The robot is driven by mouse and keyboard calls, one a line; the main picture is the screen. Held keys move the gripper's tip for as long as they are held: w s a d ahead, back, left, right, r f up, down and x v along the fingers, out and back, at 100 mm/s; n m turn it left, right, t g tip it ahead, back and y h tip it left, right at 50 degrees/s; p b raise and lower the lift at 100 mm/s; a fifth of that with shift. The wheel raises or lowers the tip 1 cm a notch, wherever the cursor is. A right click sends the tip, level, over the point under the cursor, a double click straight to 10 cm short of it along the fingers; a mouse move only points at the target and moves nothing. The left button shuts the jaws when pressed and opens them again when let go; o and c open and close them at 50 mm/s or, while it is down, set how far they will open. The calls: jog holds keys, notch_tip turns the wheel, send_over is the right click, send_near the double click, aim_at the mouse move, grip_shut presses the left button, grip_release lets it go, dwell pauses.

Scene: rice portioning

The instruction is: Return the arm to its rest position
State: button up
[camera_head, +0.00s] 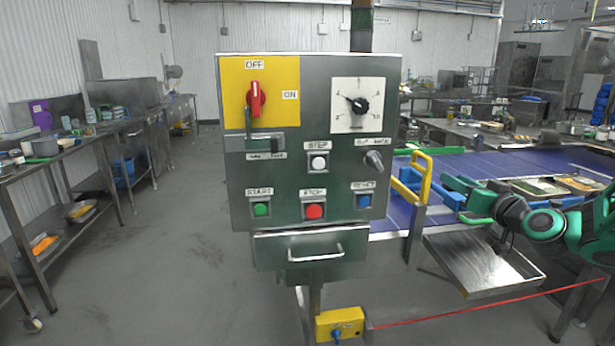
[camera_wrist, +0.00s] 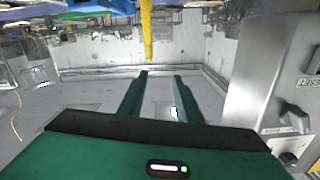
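My gripper (camera_wrist: 159,80) shows in the wrist view with its two green fingers apart and nothing between them. In the head view my green and black arm reaches in from the right edge. Its gripper end (camera_head: 470,205) is above the steel tray, to the right of the control panel. The fingers are small there and partly hard to separate from the blue parts behind them. The control panel (camera_head: 345,235) stands upright in the middle, apart from my gripper. Its red switch (camera_head: 256,99) is on a yellow plate marked OFF and ON.
A steel tray (camera_head: 487,284) is below my arm. A yellow guard rail (camera_head: 425,172) stands between the panel and my gripper, beside the blue conveyor (camera_head: 398,212). Food pans (camera_head: 578,184) are at the right. The floor (camera_head: 175,260) left of the panel is clear.

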jog(key=s+a+f+g+h, duration=0.1)
jog(key=s+f+g+h, duration=0.1)
jog(key=s+f+g, duration=0.9)
jog(key=s+d+f+m+g, duration=0.1)
jog(key=s+f+m+g, duration=0.1)
jog(key=s, duration=1.3)
jog(key=s+d+f+m+g, duration=0.2)
jog(key=s+m+g, duration=0.2)
jog(key=s, duration=1.1)
jog(key=shift+s+d+g+h, duration=0.2)
jog(key=shift+s+g+h, duration=0.15)
jog(key=shift+g+h, duration=0.05)
jog(key=shift+w+f, duration=0.3)
jog(key=shift+w, duration=0.35)
